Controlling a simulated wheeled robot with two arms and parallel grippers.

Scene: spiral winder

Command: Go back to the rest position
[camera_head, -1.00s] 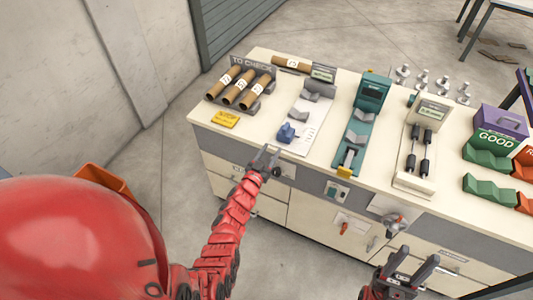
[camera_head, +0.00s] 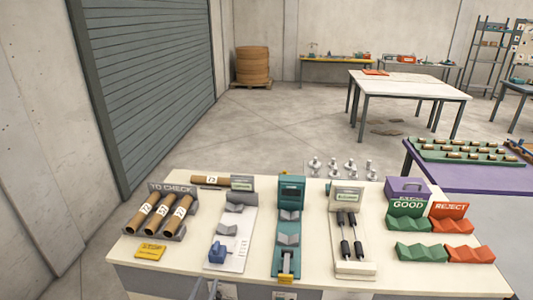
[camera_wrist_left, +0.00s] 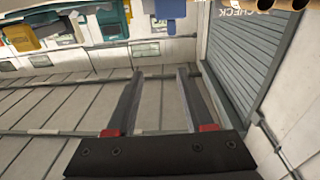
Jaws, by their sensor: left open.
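My left gripper (camera_wrist_left: 160,72) is open and empty in the left wrist view. Its two dark fingers stand apart with nothing between them, clear of the bench items. In the head view only the tips of my left gripper (camera_head: 207,289) show at the bottom edge, in front of the bench. My right gripper is out of both current views.
The bench (camera_head: 193,262) carries cardboard tubes (camera_head: 160,211) in a TO CHECK rack, a teal device (camera_head: 290,232), a roller device (camera_head: 350,235), green GOOD cradles (camera_head: 422,252) and red REJECT cradles (camera_head: 468,254). A purple table (camera_head: 470,179) stands behind right. Floor is open beyond.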

